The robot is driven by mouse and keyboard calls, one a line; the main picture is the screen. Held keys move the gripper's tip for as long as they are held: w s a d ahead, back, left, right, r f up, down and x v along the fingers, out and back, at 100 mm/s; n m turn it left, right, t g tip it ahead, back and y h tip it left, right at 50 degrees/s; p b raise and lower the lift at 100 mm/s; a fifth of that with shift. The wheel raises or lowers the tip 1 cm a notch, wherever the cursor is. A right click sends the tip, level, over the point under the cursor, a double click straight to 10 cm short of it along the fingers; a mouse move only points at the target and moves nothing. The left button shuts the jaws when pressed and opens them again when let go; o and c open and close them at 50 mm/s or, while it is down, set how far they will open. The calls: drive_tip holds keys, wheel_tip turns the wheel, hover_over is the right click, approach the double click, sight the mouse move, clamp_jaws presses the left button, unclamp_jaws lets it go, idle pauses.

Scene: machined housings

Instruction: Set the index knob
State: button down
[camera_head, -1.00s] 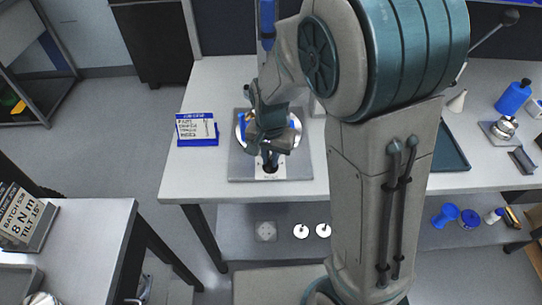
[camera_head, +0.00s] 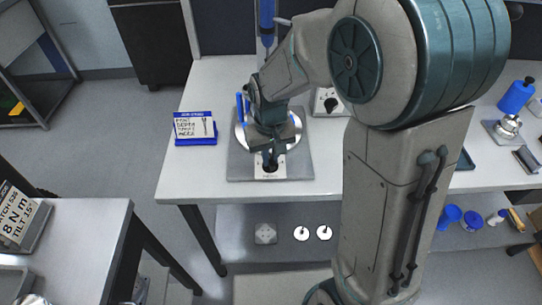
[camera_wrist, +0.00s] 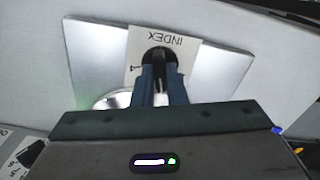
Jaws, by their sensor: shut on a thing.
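The index knob (camera_wrist: 158,55) is black and sits on a white label plate marked INDEX (camera_wrist: 186,52) in the wrist view. The label plate lies on a grey base plate (camera_head: 236,165) on the table. My gripper (camera_wrist: 160,72) is shut on the knob from above, with its two dark blue fingers on either side of it. In the head view my gripper (camera_head: 268,160) is over the front of the base plate and hides most of the knob. A shiny round housing (camera_head: 240,133) sits behind it, partly covered by my arm. The knob's pointer setting cannot be read.
A blue job card stand (camera_head: 195,128) is left of the base plate. A box with a black knob (camera_head: 331,102) stands behind right. A blue bottle (camera_head: 515,96) and a metal part on a plate (camera_head: 505,128) are far right. The table's left front is clear.

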sight(270, 159)
drive_tip(key=shift+n, duration=0.7)
drive_tip(key=c, duration=1.5)
unclamp_jaws()
drive_tip(key=shift+o, duration=0.2)
drive_tip(key=shift+r, duration=0.1)
wheel_tip(270, 159, up, 14)
drive_tip(key=s+d+f+m+t, duration=0.2)
drive_tip(key=s+d+f+m, duration=0.1)
drive_tip(key=s+d, duration=0.8)
drive_tip(key=shift+s+d+f+m+t, duration=0.4)
drive_tip(key=shift+s+m, duration=0.3)
drive_tip(key=shift+s, duration=0.25)
